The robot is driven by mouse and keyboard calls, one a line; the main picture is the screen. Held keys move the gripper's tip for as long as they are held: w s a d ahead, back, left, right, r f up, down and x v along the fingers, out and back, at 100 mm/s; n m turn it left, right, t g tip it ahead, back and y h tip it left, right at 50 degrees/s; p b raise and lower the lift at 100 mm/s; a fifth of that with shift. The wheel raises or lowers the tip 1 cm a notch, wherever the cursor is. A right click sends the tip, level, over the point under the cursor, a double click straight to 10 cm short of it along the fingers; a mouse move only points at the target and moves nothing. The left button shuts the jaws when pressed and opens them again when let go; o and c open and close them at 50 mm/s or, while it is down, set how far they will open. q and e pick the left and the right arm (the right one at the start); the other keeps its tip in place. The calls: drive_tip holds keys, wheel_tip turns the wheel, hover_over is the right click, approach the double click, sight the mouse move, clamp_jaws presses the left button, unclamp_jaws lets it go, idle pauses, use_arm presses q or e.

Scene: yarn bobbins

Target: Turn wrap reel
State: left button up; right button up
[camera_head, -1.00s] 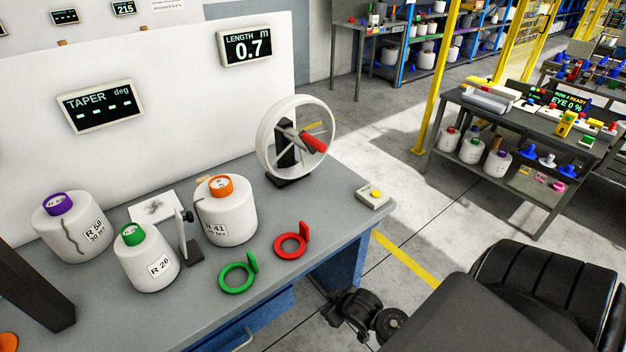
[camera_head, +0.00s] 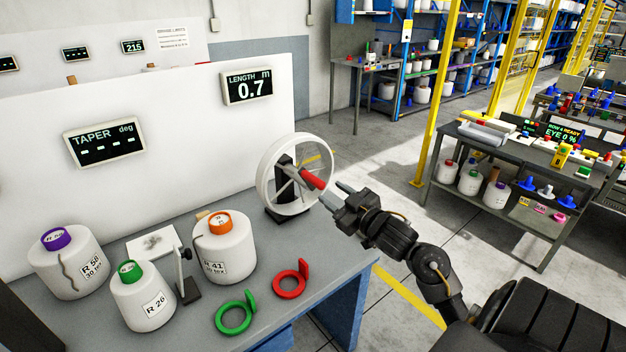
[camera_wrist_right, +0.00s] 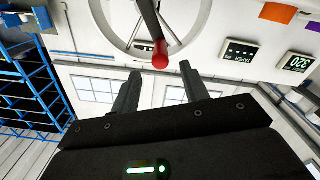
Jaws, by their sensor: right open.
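The wrap reel (camera_head: 262,190) is a white wheel on a dark stand at the back right of the bench, with a red crank handle (camera_head: 312,178) pointing out to the right. My right gripper (camera_head: 334,194) is open and empty, just right of the red handle and apart from it. In the right wrist view the red handle end (camera_wrist_right: 160,56) shows just beyond the gap between my open fingers (camera_wrist_right: 158,80), with the wheel rim (camera_wrist_right: 104,22) behind it. The length display (camera_head: 248,87) reads 0.7 m. My left gripper is not in view.
Bobbins with purple (camera_head: 54,238), green (camera_head: 130,271) and orange (camera_head: 218,223) tops stand on the left of the bench. A green ring (camera_head: 233,318) and a red ring (camera_head: 290,284) lie near the front edge. A taper display (camera_head: 104,142) is on the white panel.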

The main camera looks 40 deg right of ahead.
sight(313, 180)
drive_tip(key=w+p, duration=0.2)
drive_tip(key=w, duration=0.7)
drive_tip(key=shift+w+d, duration=0.15)
drive_tip(key=shift+w, duration=0.1)
clamp_jaws()
